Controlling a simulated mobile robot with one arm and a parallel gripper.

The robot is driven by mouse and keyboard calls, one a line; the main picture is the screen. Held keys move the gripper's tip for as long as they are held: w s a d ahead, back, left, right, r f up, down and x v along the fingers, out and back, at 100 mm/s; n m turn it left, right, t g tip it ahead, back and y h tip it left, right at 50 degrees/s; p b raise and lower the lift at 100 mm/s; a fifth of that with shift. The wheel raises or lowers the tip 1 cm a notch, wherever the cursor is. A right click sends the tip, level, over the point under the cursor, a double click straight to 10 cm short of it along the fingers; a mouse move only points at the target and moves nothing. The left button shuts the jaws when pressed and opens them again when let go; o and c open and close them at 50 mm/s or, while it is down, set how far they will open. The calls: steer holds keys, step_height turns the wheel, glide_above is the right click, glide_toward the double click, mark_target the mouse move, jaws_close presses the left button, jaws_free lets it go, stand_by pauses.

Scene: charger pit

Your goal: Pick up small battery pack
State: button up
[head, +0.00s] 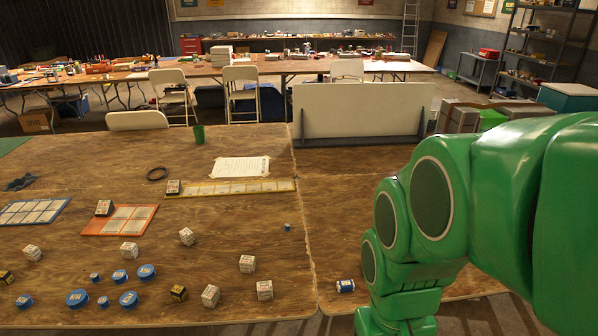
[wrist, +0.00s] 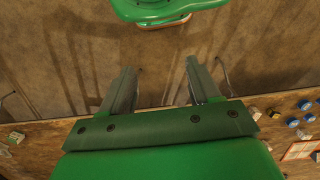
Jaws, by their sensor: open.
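I cannot tell for sure which item is the small battery pack. Several white printed blocks (head: 265,290) also stand on the table. My gripper (wrist: 160,66) is open and empty in the wrist view, its fingers over the floor beside the table edge. In the head view my green arm hides the right part of the table, and the fingers do not show.
The wooden table (head: 330,220) carries blue round pieces (head: 77,298), a blue-and-white cylinder (head: 345,286), an orange-edged mat (head: 122,220), a yellow-edged strip (head: 228,188), a paper sheet (head: 240,168) and a green cup (head: 199,134). A white panel (head: 360,110) stands behind. The table's middle right is clear.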

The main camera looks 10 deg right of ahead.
steer(key=w+d+f+n+g+h, duration=0.1)
steer(key=w+f+n+h, duration=0.3)
steer(key=w, duration=0.6)
steer(key=w+d+f+n+g+h, duration=0.15)
steer(key=w+f+n, duration=0.35)
steer(key=w, duration=0.6)
steer(key=n+t+h, duration=0.5)
steer(key=n+h, duration=0.3)
steer(key=n, duration=0.1)
glide_toward(343, 284)
steer(key=d, duration=0.2)
steer(key=shift+w+d+f, duration=0.25)
steer(key=shift+w+f, duration=0.1)
steer(key=shift+w, duration=0.05)
steer(key=shift+w+d+f+n, duration=0.15)
steer(key=shift+n, duration=0.15)
steer(key=shift+x, duration=1.1)
steer(key=shift+s+d+f, duration=0.2)
steer(key=shift+d+f, duration=0.15)
steer(key=shift+d, duration=0.45)
steer(key=shift+s+d+f, duration=0.15)
steer(key=shift+d+f, duration=0.25)
steer(key=shift+d, duration=0.35)
steer(key=shift+x, duration=0.95)
